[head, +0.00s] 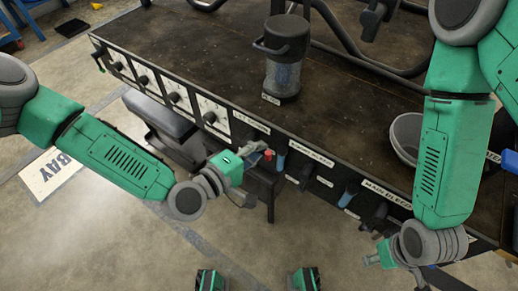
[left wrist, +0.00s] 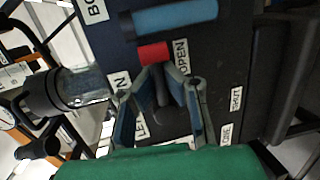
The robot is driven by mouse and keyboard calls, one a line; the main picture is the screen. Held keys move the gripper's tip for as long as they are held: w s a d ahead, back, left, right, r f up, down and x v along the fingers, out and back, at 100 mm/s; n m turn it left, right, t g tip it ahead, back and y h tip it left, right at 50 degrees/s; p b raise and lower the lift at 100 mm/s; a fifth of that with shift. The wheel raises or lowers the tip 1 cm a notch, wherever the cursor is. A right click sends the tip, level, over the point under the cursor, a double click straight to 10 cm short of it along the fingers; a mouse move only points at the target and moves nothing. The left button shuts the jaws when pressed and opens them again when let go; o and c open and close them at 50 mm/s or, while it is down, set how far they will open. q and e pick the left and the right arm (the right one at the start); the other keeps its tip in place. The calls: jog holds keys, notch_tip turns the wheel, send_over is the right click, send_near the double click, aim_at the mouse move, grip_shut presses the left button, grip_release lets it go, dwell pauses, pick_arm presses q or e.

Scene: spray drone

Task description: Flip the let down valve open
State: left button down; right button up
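The let down valve's dark handle (left wrist: 160,92) is on the black front panel, in the left wrist view by an "OPEN" label (left wrist: 181,56) and a partly hidden label starting "LE" (left wrist: 140,125). My left gripper (left wrist: 163,72) has its fingertips drawn inward on both sides of this handle; whether they press on it I cannot tell. In the head view my left gripper (head: 258,152) is at the panel's front and hides the handle. My right gripper (head: 370,260) is low in front of the panel's right part; its finger state is unclear.
A red part (left wrist: 153,53) and blue handle (left wrist: 175,17) lie just beyond the left fingertips. Another blue handle (head: 349,194) is farther right on the panel. A dark canister (head: 284,72) and grey bowl (head: 407,137) stand on the bench top (head: 190,45).

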dwell(0.3)
pick_arm(q)
jog(key=c, duration=1.6)
grip_release()
jog(key=shift+a, duration=0.1)
jog(key=shift+s, duration=0.1)
jog(key=v, duration=1.2)
